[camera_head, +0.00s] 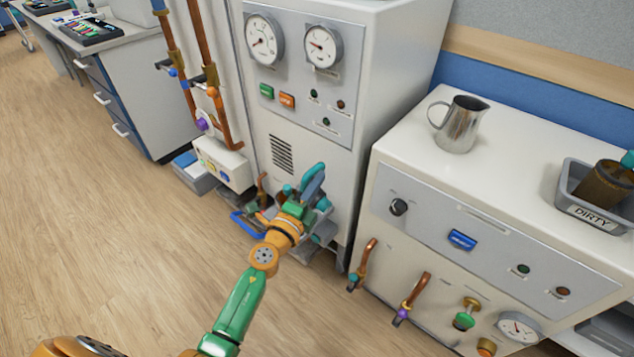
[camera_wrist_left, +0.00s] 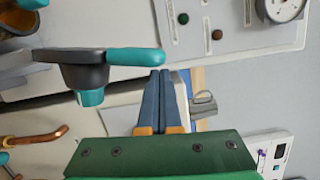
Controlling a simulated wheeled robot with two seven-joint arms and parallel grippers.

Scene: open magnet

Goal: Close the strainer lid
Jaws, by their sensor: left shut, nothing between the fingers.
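The strainer lid is a dark grey piece with a long teal handle (camera_head: 312,182), beside the tall white machine in the head view. In the left wrist view, the dark grey lid (camera_wrist_left: 82,66) is at upper left, its teal handle (camera_wrist_left: 135,55) reaching towards my fingers. The lid appears raised, with its handle pointing up. My left gripper (camera_wrist_left: 160,74) is shut and empty, its blue fingertips close to the handle end; I cannot tell whether they touch. In the head view, the left gripper (camera_head: 302,203) covers much of the grey strainer body. My right gripper is not in view.
The tall white machine (camera_head: 380,85) stands behind the strainer. A lower white cabinet (camera_head: 540,140) to the right carries a metal jug (camera_head: 460,125) and a tray marked DIRTY (camera_head: 590,212). Copper pipes (camera_head: 215,85) run down at left. The wooden floor (camera_head: 90,230) is clear at left.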

